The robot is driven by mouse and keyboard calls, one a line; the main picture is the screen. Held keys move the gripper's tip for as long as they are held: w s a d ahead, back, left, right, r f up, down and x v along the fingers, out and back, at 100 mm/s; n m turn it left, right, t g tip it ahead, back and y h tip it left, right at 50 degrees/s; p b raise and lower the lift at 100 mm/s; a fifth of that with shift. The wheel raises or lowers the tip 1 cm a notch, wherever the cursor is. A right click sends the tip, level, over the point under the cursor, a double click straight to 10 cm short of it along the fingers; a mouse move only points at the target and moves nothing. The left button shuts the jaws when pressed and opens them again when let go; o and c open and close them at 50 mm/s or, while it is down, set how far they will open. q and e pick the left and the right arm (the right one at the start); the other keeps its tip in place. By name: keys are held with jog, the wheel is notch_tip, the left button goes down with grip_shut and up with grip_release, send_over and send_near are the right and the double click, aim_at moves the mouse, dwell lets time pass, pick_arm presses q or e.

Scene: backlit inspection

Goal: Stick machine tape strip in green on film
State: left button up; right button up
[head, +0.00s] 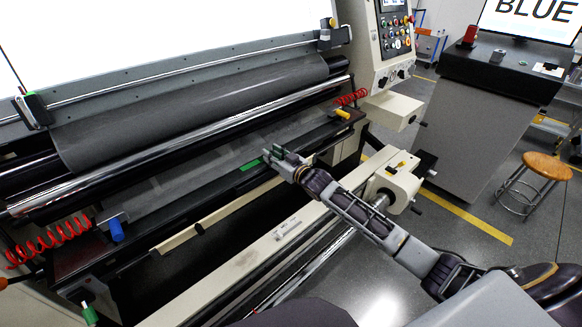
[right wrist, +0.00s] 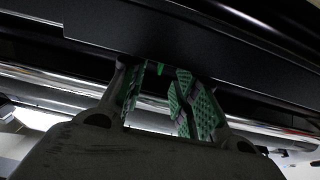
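A short green tape strip (head: 251,164) is at the front edge of the machine's dark ledge, just left of my right gripper. A small green piece, perhaps its end, shows at the ledge edge in the right wrist view (right wrist: 160,68). My right gripper (head: 272,156) is at that edge. In the right wrist view, its green-padded fingers (right wrist: 160,98) are apart, with no object clearly held between them. The grey film (head: 190,110) passes over the roller, and a flat grey stretch lies behind the ledge. My left gripper is not in view.
A chrome roller (head: 180,146) runs across behind the ledge. Red coiled hoses (head: 48,243) hang at both ends, near a blue knob (head: 117,230) and a yellow knob (head: 342,114). A control panel (head: 394,30) and a wooden stool (head: 548,166) stand to the right.

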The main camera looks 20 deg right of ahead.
jog(key=v, duration=1.1)
dwell(0.6)
jog(key=shift+n, duration=0.3)
dwell(0.9)
